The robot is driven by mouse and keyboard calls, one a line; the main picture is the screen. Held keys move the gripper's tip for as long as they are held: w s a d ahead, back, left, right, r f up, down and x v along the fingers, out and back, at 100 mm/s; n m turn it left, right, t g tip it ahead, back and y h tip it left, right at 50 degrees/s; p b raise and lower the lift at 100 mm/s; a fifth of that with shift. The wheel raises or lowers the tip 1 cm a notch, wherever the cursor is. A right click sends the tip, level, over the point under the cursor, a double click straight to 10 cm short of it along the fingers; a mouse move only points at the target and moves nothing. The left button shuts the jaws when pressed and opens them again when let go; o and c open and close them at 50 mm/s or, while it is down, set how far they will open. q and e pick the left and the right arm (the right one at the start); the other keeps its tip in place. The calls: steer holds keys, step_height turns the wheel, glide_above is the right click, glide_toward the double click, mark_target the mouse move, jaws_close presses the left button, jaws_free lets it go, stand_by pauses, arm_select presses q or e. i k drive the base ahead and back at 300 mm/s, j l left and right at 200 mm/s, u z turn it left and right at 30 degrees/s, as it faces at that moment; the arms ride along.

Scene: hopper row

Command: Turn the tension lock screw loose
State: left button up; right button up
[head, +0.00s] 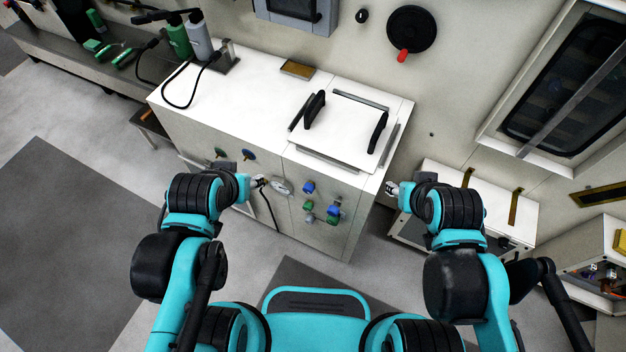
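I cannot tell for certain which part is the tension lock screw. The white cabinet's front carries several small knobs: a blue knob (308,187), a green knob (308,206) below it, and a blue-and-green cluster (333,212) to the right. A round gauge (281,186) sits left of these. My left gripper (259,183) is at the cabinet front just left of the gauge, beside a small brass-coloured part; contact is unclear. My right gripper (391,188) is just off the cabinet's right side. Both sets of fingers are too small to read.
The white cabinet (240,100) has a lid with two black handles (378,132) on top. A black handwheel (411,35) with a red grip is on the wall. A low white unit (480,195) stands right of the cabinet. Open floor (110,200) lies to the left.

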mark_target(308, 206)
steer(key=z, duration=0.35)
steer(key=j+z, duration=0.2)
steer(key=z, duration=0.2)
steer(key=j+z, duration=0.2)
steer(key=z, duration=0.2)
steer(key=j+z, duration=0.2)
steer(key=z, duration=0.25)
steer(key=k+j+z, duration=0.15)
steer(key=z, duration=0.25)
steer(key=k+j+z, duration=0.1)
steer(key=z, duration=0.3)
steer(key=k+j+z, duration=0.15)
steer(key=k+j, duration=0.25)
steer(key=k+j+z, duration=0.2)
steer(key=k+j, duration=0.15)
steer(key=k, duration=0.2)
steer(key=k+j+z, duration=0.15)
steer(key=k+j, duration=0.15)
steer(key=k, duration=0.2)
steer(key=k+j+z, duration=0.2)
steer(key=k, duration=0.3)
